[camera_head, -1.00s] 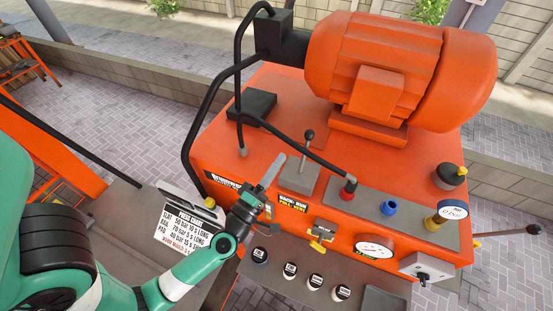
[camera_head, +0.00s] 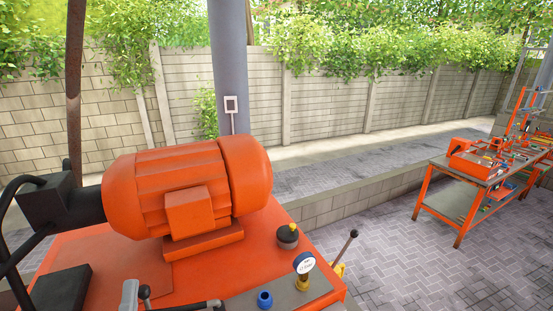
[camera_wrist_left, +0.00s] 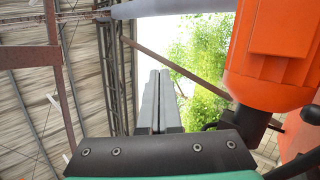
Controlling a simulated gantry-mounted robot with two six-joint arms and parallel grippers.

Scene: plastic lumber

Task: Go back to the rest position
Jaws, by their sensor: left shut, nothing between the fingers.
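The rest of the left arm is out of that view. In the left wrist view the two grey fingers of the left gripper (camera_wrist_left: 160,78) lie together, shut and empty. The orange motor (camera_wrist_left: 275,60) is to their right there, apart from the fingers. My right gripper is in neither view.
The orange motor (camera_head: 185,187) sits on the orange machine top, with black hoses (camera_head: 15,240) at left. A gauge (camera_head: 304,263), a blue port (camera_head: 265,299) and a lever (camera_head: 346,246) are in front. An orange workbench (camera_head: 490,168) stands far right; paving between is clear.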

